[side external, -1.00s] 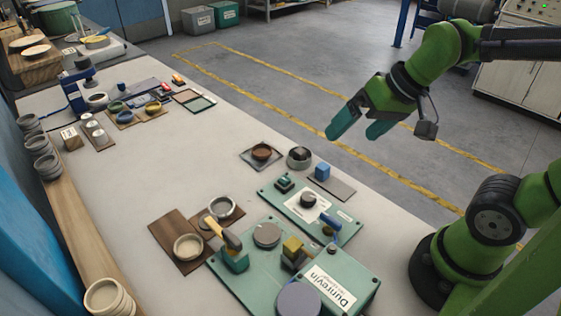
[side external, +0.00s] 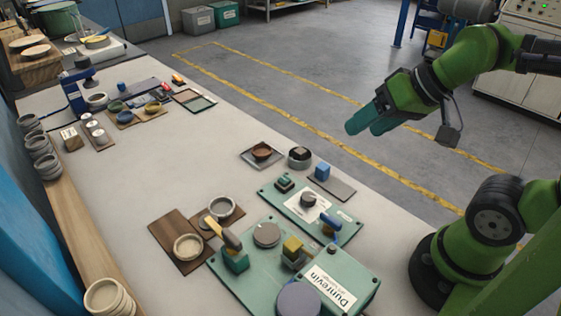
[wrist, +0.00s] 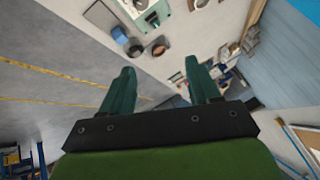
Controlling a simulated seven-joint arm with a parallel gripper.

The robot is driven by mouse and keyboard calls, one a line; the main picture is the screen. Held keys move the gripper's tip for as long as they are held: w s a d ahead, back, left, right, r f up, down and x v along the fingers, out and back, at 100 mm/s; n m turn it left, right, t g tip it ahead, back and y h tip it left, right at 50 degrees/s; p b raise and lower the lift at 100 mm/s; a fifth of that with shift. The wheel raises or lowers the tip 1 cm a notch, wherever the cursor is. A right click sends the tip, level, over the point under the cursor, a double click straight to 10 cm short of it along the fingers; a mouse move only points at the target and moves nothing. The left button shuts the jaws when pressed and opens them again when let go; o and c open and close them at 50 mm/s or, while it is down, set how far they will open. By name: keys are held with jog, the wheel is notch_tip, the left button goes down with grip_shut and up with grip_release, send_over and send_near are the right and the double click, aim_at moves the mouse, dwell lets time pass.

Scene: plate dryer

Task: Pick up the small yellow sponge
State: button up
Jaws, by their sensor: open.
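A small yellow block (side external: 292,246), which looks like the sponge, sits on the green plate-dryer unit (side external: 340,276) near the front of the table. I cannot tell for sure that it is a sponge. My gripper (side external: 363,124) is open and empty, high beyond the table's right edge and well away from the yellow block. In the wrist view, my gripper (wrist: 160,82) has its two teal fingers spread with nothing between them. The yellow block cannot be made out in the wrist view.
A yellow-handled tool (side external: 222,234) stands left of the yellow block. A grey round disc (side external: 298,299) lies in front. A green panel (side external: 310,210), a blue cube (side external: 322,172) and a brown bowl (side external: 261,151) are farther back. The middle of the table is clear.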

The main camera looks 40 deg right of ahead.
jog(key=n+g+h, duration=0.2)
jog(key=n+g, duration=0.2)
jog(key=g, duration=0.3)
send_over(293, 243)
jog(key=f, duration=0.2)
notch_tip(293, 243, down, 17)
jog(key=shift+r, duration=0.15)
